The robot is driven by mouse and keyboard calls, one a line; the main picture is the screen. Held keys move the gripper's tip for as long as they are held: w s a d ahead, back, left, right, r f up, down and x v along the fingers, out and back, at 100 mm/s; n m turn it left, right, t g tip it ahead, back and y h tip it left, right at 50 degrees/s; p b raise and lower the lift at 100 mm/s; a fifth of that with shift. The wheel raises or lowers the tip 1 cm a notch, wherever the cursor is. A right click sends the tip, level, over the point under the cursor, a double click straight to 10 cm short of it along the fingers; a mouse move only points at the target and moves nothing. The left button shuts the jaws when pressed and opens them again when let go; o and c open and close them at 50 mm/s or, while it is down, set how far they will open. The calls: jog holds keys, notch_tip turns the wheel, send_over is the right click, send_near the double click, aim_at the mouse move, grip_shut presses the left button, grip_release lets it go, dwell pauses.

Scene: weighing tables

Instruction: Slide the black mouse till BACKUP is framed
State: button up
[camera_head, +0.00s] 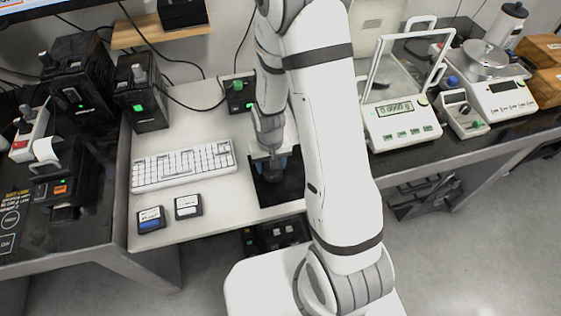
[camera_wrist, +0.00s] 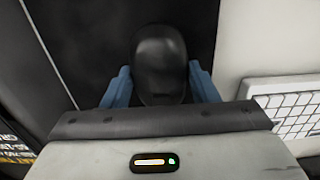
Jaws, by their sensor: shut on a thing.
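The black mouse (camera_wrist: 160,62) lies on a black mat (camera_wrist: 85,35) in the wrist view. My gripper (camera_wrist: 160,88) has its two blue fingers on either side of the mouse, shut on it. In the head view my gripper (camera_head: 272,160) reaches down over the mat (camera_head: 291,190); the mouse (camera_head: 274,176) is mostly hidden beneath it. Only the lower edge of a screen (camera_head: 22,10) shows at the top left, and the word BACKUP cannot be seen.
A white keyboard (camera_head: 184,166) lies left of the mat, with two small labelled boxes (camera_head: 151,219) (camera_head: 188,206) in front of it. Black devices (camera_head: 143,100) stand behind and to the left. A balance (camera_head: 403,120) stands on the right-hand table.

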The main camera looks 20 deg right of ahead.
aim_at(266, 165)
jog(key=shift+a, duration=0.75)
jog(key=o, duration=1.1)
jog(key=shift+r, duration=3.9)
